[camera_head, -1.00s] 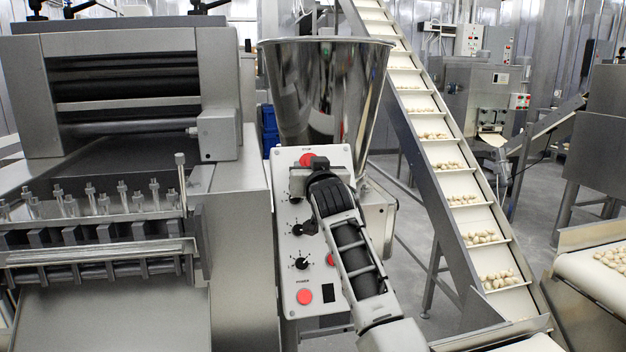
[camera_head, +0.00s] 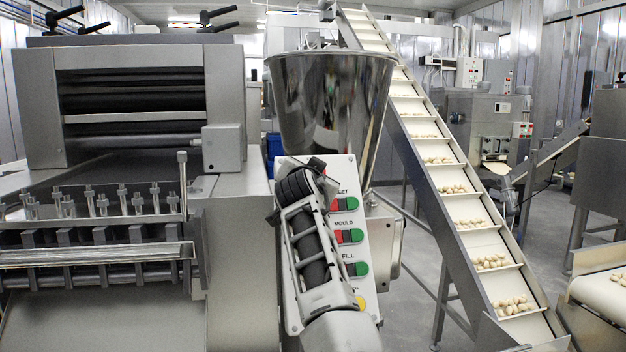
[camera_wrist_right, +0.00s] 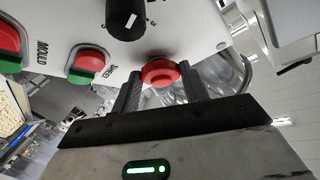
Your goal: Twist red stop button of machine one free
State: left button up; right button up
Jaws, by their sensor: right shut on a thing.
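Machine one's light control panel (camera_head: 349,215) is at the middle of the head view, below a steel hopper. In the right wrist view the round red stop button (camera_wrist_right: 160,72) stands out from the panel. My right gripper (camera_wrist_right: 161,80) has one dark finger on each side of the button and is shut on it. In the head view my right gripper (camera_head: 302,180) and forearm cover the panel's left part and hide the stop button. My left gripper is out of view.
Red and green switch pairs for mould (camera_head: 350,236) and fill (camera_head: 356,269) line the panel's right side. A black knob (camera_wrist_right: 126,18) is close to the stop button. The steel hopper (camera_head: 330,95) stands just behind. An inclined conveyor (camera_head: 436,148) rises at the right.

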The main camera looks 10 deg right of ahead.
dwell(0.3)
jog(key=o, duration=1)
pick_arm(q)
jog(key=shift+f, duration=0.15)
pick_arm(e)
jog(key=shift+s, duration=0.3)
pick_arm(q)
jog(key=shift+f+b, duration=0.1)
jog(key=shift+b, duration=0.65)
pick_arm(e)
jog(key=v, duration=0.7)
jog(key=shift+r, duration=0.1)
